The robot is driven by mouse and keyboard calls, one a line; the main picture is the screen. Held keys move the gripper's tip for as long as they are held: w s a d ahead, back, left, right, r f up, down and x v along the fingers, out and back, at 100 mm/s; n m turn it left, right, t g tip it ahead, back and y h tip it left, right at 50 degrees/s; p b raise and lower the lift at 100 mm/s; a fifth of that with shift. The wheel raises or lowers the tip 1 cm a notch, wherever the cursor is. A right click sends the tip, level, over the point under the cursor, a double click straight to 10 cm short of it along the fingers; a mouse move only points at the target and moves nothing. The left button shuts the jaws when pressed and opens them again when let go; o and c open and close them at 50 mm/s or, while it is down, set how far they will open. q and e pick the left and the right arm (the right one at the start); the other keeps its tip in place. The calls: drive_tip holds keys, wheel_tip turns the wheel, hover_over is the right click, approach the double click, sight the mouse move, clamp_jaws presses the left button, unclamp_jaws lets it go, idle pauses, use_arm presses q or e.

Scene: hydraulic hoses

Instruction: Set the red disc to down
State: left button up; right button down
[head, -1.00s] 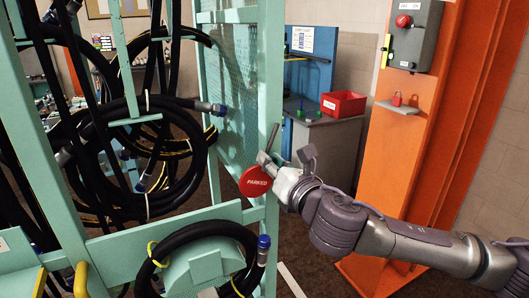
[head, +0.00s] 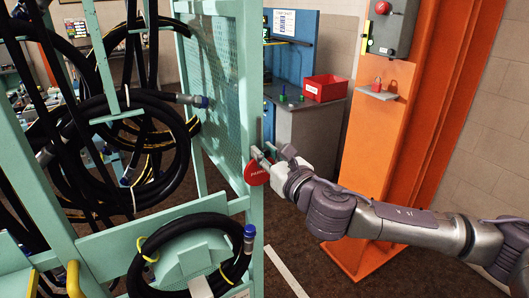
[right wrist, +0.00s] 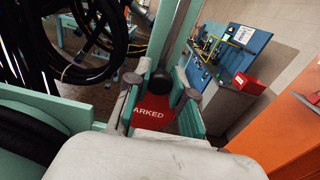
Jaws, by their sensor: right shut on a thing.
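The red disc (head: 257,172), with white lettering, is at the right post of the teal hose rack (head: 255,90). Its right part is hidden by my right gripper (head: 270,156), which comes in from the right. In the right wrist view, the disc (right wrist: 153,110) shows between the two fingers, with the letters "ARKED" readable. A round black knob (right wrist: 159,83) shows above it, near the fingertips. My right gripper (right wrist: 157,92) is shut on the red disc; the exact contact is hard to see. My left gripper is not in view.
Coiled black hoses (head: 128,150) hang on the rack to the left. A red bin (head: 325,89) stands on a grey cabinet behind. An orange column (head: 400,150) with a small shelf (head: 378,92) stands at the right. Floor between is mostly clear.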

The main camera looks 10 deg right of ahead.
drive_tip(key=c, duration=1)
unclamp_jaws()
drive_tip(key=shift+d, duration=0.1)
drive_tip(key=v, duration=1.2)
